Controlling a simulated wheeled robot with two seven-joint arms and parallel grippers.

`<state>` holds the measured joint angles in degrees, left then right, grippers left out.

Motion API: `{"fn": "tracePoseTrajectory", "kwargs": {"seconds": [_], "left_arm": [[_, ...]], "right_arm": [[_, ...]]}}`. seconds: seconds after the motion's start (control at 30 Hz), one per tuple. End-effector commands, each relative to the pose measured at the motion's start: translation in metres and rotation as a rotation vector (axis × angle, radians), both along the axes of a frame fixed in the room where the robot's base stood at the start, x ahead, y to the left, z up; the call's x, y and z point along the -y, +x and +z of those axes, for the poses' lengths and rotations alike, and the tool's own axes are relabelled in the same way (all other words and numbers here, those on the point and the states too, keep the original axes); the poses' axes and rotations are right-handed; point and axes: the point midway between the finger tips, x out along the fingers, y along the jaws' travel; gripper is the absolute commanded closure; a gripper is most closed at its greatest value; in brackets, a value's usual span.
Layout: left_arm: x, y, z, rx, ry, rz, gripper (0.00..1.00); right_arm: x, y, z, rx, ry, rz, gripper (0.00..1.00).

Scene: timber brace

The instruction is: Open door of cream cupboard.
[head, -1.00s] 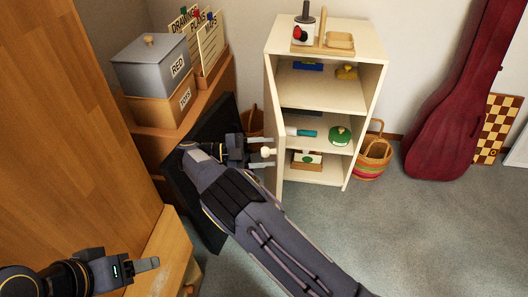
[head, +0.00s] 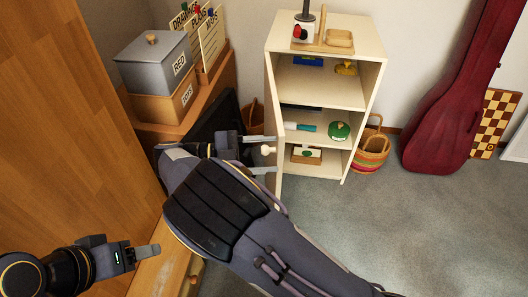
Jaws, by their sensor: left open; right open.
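The cream cupboard (head: 357,104) stands against the back wall with its shelves showing. Its door (head: 274,87) is swung out on the left side and seen nearly edge-on. A round cream knob (head: 267,150) sticks out to the left from the door's lower part. My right gripper (head: 262,154) is open, with one finger above and one below the knob; I cannot tell whether they touch it. My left gripper (head: 148,251) is at the lower left, far from the cupboard, open and empty.
Inside the cupboard are a green round item (head: 339,131), a yellow item (head: 346,68) and several others. A striped basket (head: 370,154) and a dark red guitar case (head: 440,130) stand to the right. Grey carpet (head: 400,220) is free in front. A wooden panel (head: 70,120) fills the left.

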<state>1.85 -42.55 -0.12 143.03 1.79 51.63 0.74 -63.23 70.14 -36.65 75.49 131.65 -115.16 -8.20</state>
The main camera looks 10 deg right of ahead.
Motion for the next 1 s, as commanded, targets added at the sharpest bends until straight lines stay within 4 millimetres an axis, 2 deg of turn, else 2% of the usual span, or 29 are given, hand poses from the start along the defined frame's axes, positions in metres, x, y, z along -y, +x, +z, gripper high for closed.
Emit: {"fn": "tracePoseTrajectory", "kwargs": {"seconds": [0.13, 0.43, 0.47, 0.57, 0.67, 0.83, 0.97, 1.0], "left_arm": [[0.000, 0.000, 0.003, 0.000, 0.000, 0.000, 0.38], [0.000, 0.000, 0.003, 0.000, 0.000, 0.000, 0.38], [0.000, 0.000, 0.003, 0.000, 0.000, 0.000, 0.38], [0.000, 0.000, 0.004, 0.000, 0.000, 0.000, 0.38], [0.000, 0.000, 0.006, 0.000, 0.000, 0.000, 0.38], [0.000, 0.000, 0.013, 0.000, 0.000, 0.000, 0.38], [0.000, 0.000, 0.017, 0.000, 0.000, 0.000, 0.38], [0.000, 0.000, 0.023, 0.000, 0.000, 0.000, 0.38]], "right_arm": [[-0.001, -0.012, 0.006, 0.000, 0.001, -0.001, 0.50], [-0.002, -0.014, 0.006, 0.001, 0.001, -0.001, 0.50], [-0.002, -0.014, 0.006, 0.001, 0.001, -0.001, 0.51], [0.003, -0.009, 0.007, 0.002, 0.010, 0.010, 0.64], [0.023, 0.011, 0.011, 0.012, 0.050, 0.067, 0.77], [0.083, 0.077, 0.018, 0.047, 0.189, 0.288, 0.99], [0.119, 0.120, 0.021, 0.071, 0.302, 0.484, 1.00], [0.127, 0.131, 0.023, 0.076, 0.332, 0.535, 1.00]]}}
